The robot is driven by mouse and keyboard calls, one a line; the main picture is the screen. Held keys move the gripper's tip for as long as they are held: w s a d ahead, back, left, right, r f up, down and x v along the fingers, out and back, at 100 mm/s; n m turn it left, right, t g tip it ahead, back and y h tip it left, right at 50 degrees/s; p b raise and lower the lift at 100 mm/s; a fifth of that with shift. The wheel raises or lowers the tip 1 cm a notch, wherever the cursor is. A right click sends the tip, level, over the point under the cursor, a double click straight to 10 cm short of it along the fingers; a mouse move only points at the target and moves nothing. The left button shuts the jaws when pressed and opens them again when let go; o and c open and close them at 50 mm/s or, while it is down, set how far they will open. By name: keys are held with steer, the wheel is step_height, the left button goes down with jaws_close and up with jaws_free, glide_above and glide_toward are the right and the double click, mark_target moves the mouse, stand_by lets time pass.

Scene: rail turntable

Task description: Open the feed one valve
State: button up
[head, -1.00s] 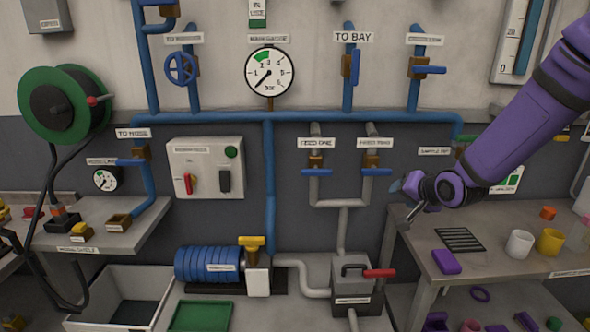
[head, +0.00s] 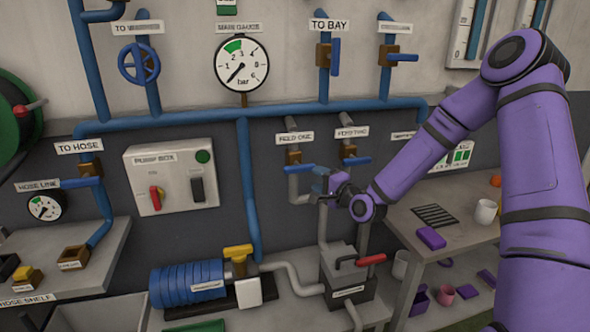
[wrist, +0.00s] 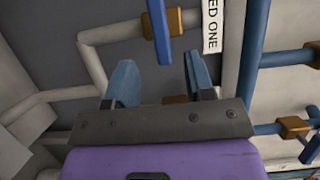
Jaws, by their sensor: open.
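The feed one valve (head: 293,157) is a brass body under its white label (head: 293,137), with a blue lever (head: 299,168) lying crosswise to the grey pipe. In the wrist view the lever (wrist: 158,32) runs down from the top edge, beside the label (wrist: 212,24). My gripper (head: 320,182) is just right of and slightly below this lever. Its two blue fingers (wrist: 158,76) are apart, with nothing held between them. The lever's tip is just beyond the fingertips, apparently not touching. A second brass valve body (wrist: 174,99) is partly hidden behind my gripper.
The feed two valve (head: 348,151) with its blue lever stands close on the right. Grey pipes run below to a pump block with a red handle (head: 370,259). A bench (head: 450,243) stands at right.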

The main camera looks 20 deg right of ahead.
mark_target(302, 170)
steer(key=x, duration=0.9)
steer(key=shift+w+a, duration=0.1)
steer(key=shift+w, duration=0.05)
jaws_close()
